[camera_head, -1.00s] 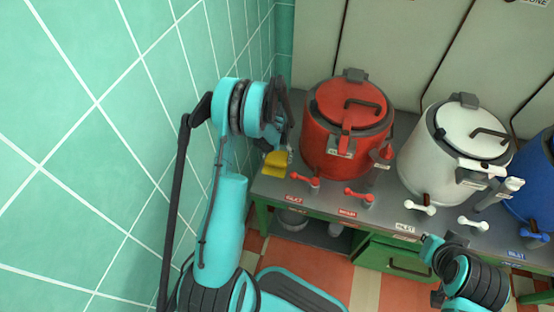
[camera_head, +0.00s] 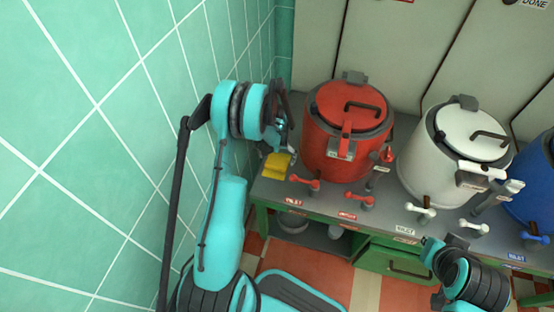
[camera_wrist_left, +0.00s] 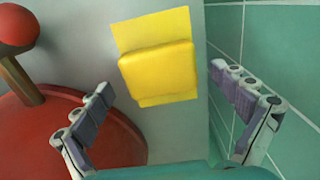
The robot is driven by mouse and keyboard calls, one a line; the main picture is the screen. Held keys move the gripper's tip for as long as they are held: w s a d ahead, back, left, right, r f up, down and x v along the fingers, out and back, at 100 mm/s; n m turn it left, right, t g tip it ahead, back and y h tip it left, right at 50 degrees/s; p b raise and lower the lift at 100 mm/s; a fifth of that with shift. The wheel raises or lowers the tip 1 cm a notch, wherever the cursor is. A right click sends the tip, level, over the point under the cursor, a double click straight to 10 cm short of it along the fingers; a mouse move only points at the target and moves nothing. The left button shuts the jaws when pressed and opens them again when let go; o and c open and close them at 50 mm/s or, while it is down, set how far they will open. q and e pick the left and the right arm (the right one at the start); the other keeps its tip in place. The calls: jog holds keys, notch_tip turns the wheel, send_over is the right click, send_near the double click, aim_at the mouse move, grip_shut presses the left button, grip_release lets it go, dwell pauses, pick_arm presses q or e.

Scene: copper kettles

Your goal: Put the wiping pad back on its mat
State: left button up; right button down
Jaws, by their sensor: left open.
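The yellow wiping pad (camera_wrist_left: 158,72) lies on its flat yellow mat (camera_wrist_left: 150,28), slightly askew, with mat showing above and below it. In the head view the pad (camera_head: 277,163) is at the left end of the grey worktop, beside the red kettle. My left gripper (camera_wrist_left: 165,112) is open and empty. Its fingers are apart on either side of the pad in the wrist picture, not touching it. In the head view the left gripper (camera_head: 284,132) is just above the pad, partly hidden by its wrist. My right gripper (camera_head: 440,246) is at the lower right, its fingers unclear.
The red kettle (camera_head: 343,140) stands close to the right of the pad. A white kettle (camera_head: 435,165) and a blue kettle (camera_head: 535,190) stand farther right. Small red levers (camera_head: 305,182) line the front edge. The green tiled wall (camera_head: 90,130) is close on the left.

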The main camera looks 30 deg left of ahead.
pick_arm(q)
notch_tip(320, 180, up, 11)
jog(key=p, duration=0.4)
notch_tip(320, 180, up, 16)
jog(key=m+t, duration=0.1)
jog(key=t, duration=0.2)
send_over(277, 161)
jog(key=s+d, duration=0.6)
jog(key=d, duration=0.2)
jog(key=s+d+r+t, duration=0.2)
jog(key=s+d, duration=0.2)
jog(key=s, duration=0.3)
jog(key=s+d+r+m+t, duration=0.1)
jog(key=s+d+r+t, duration=0.1)
jog(key=s, duration=0.5)
jog(key=shift+d+r+m, duration=0.3)
jog(key=shift+d+r, duration=0.35)
jog(key=shift+d, duration=0.35)
